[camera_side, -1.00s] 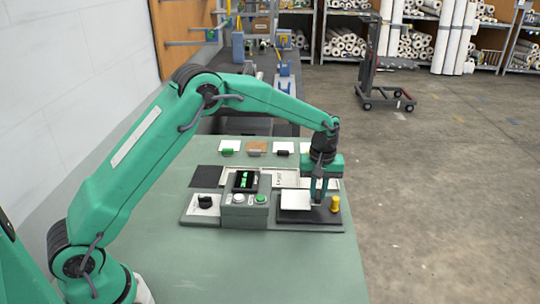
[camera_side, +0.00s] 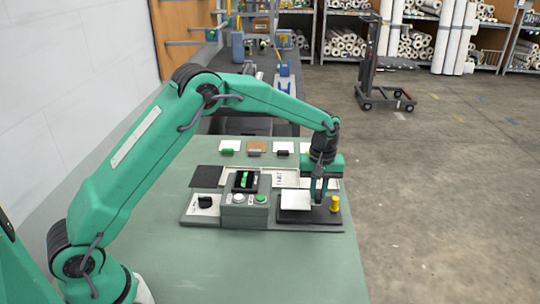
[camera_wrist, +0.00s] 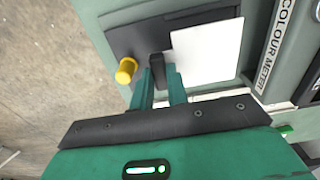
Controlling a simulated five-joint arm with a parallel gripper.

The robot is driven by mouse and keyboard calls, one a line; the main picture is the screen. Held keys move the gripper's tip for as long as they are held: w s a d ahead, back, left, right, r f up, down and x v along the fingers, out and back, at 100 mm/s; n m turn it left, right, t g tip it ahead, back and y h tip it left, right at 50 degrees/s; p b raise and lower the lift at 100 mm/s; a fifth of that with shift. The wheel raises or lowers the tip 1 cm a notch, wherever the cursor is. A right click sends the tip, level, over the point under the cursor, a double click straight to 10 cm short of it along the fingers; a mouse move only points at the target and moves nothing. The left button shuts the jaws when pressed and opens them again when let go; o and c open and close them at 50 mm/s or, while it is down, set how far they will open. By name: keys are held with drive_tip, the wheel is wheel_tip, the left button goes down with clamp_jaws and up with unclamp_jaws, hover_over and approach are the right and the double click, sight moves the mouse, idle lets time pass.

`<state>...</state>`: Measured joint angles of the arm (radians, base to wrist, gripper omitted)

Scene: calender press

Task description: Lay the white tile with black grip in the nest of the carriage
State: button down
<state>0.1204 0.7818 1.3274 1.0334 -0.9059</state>
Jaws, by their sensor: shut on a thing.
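The white tile (camera_side: 296,199) is at the dark plate of the carriage (camera_side: 300,217), left of the yellow knob (camera_side: 335,203). My gripper (camera_side: 319,198) points down and is shut on the tile's black grip at the tile's right edge. In the wrist view the black grip (camera_wrist: 157,68) sits between my two green fingers (camera_wrist: 161,84), and the white tile (camera_wrist: 208,52) extends right over the dark carriage plate (camera_wrist: 127,37). The yellow knob (camera_wrist: 125,70) stands left of the grip. The tile looks flat. The nest is hidden beneath it, and I cannot tell whether it is fully seated.
A row of tiles, including one with a green grip (camera_side: 229,148), lies behind. The front of the green table (camera_side: 240,265) is clear.

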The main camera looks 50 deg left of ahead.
drive_tip(key=shift+f, duration=1.35)
idle(2.1)
drive_tip(key=c, duration=0.7)
unclamp_jaws()
drive_tip(key=shift+w+d+r, duration=0.1)
drive_tip(key=shift+r, duration=0.8)
drive_tip(key=shift+w+d+r, duration=0.1)
drive_tip(key=shift+r, duration=0.8)
drive_tip(key=shift+s+a+r, duration=0.1)
drive_tip(key=shift+r, duration=0.75)
drive_tip(key=shift+s+a+r, duration=0.1)
drive_tip(key=shift+r, duration=0.75)
drive_tip(key=shift+r, duration=0.1)
